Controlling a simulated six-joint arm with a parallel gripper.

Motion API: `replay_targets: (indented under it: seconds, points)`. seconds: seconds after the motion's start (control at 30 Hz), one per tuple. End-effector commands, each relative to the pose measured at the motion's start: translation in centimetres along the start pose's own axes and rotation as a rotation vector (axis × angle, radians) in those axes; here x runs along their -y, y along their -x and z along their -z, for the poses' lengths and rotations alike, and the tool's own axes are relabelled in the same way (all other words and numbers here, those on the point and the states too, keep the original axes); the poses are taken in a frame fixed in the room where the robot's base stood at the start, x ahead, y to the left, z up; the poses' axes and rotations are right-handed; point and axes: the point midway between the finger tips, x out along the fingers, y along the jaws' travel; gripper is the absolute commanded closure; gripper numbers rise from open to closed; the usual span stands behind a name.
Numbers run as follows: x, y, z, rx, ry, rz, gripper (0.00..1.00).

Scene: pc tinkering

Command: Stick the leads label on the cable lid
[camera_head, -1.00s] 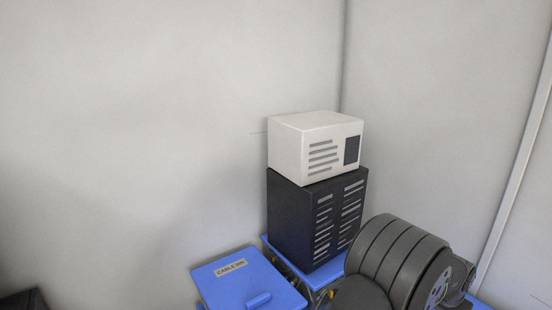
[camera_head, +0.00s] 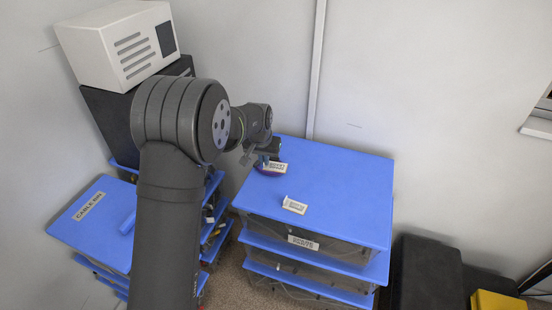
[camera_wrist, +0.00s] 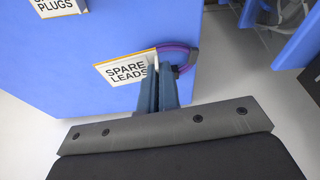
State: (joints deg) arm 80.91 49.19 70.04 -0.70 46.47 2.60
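The label sits over or against a purple ring-like thing (camera_wrist: 187,55). The cable lid (camera_head: 75,225) is the blue lid at the left, bearing a "CABLE BIN" label (camera_head: 89,206) and a blue handle.
A second label, "SPARE PLUGS" (camera_head: 295,205), lies nearer on the same blue top. A white box (camera_head: 118,45) stands on a black case (camera_head: 105,110) behind the cable lid. My arm stands between the two blue tops. Dark cases (camera_head: 428,275) stand at the right.

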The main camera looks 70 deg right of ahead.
Motion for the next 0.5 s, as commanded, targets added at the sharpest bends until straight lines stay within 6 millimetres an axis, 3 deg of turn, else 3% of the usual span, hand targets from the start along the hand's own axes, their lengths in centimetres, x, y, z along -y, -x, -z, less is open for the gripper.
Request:
replay_targets:
  seconds: [0.03,0.2,0.5]
  points:
    - [2.9,0.4,-0.3,-0.001,0.029,0.007,1.00]
    - [11.2,1.6,-2.2,0.000,0.097,0.024,1.00]
    - [23.6,3.8,-7.1,0.001,0.196,0.049,1.00]
